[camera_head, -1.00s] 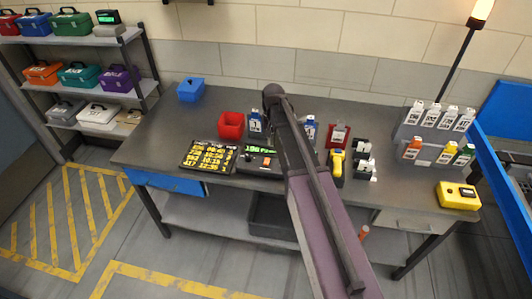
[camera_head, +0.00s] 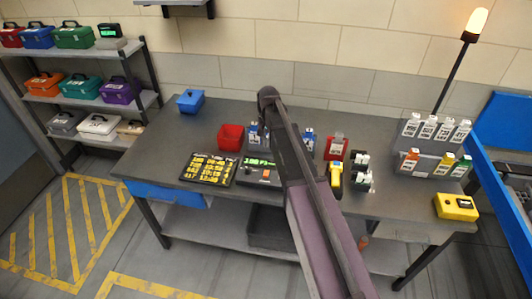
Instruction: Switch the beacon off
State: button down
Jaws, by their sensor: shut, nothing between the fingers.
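The beacon (camera_head: 477,21) is a lamp on a dark pole behind the right end of the workbench. Its top glows pale warm white. A yellow box (camera_head: 456,207) with a dark panel and small details on top sits at the bench's right front corner; I cannot read its markings. My arm reaches up across the middle of the bench, and its dark upper joint stands in front of the back of the bench. My gripper cannot be made out; the arm hides what lies behind it.
The grey workbench (camera_head: 300,112) holds a red bin (camera_head: 231,137), a blue box (camera_head: 190,101), a black-and-yellow panel (camera_head: 208,169), a yellow handheld tool (camera_head: 336,179) and a rack of bottles (camera_head: 405,138). A blue frame (camera_head: 489,185) runs along the right. Bare bench top lies left of the yellow box.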

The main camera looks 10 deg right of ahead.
aim_at(265, 174)
jog(key=shift+s+a+f+b, duration=0.1)
jog(key=shift+s+f+b, duration=0.25)
jog(key=shift+f+b, duration=1.9)
jog(key=shift+s+a+f+b, duration=0.15)
jog(key=shift+s+f+b, duration=0.15)
jog(key=shift+f+b, duration=1.95)
jog(key=shift+s+a+f+b, duration=0.1)
jog(key=shift+s+f+b, duration=0.25)
jog(key=shift+f+b, duration=1.9)
jog(key=shift+a, duration=0.15)
